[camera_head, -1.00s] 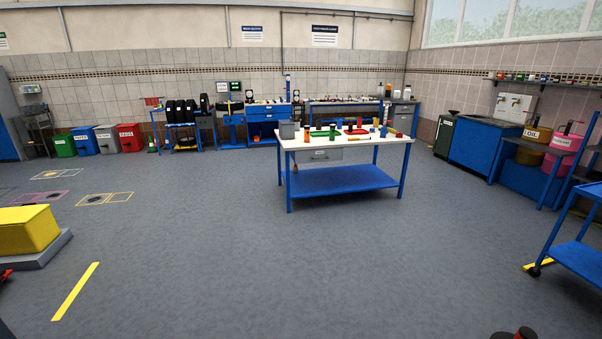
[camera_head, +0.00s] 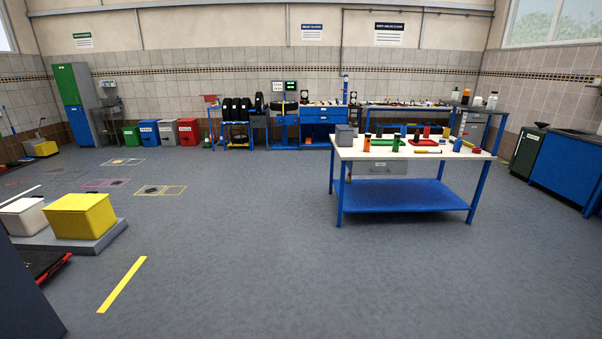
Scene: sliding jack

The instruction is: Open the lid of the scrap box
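Several lidded bins stand in a row by the back wall: a green bin (camera_head: 132,136), a blue bin (camera_head: 150,133), a grey bin (camera_head: 167,133) and a red bin (camera_head: 188,132). They look shut. Their labels are too small to read, so I cannot tell which one is the scrap box. A yellow box (camera_head: 80,217) and a white box (camera_head: 25,219) with closed tops sit on a low grey platform (camera_head: 105,238) at the left. Neither of my grippers is in view.
A blue-framed worktable (camera_head: 400,148) with small tools and a grey box (camera_head: 344,135) stands right of centre. A dark panel (camera_head: 25,300) fills the lower left corner. Open floor (camera_head: 230,240) lies between the platform and the worktable, reaching towards the bins.

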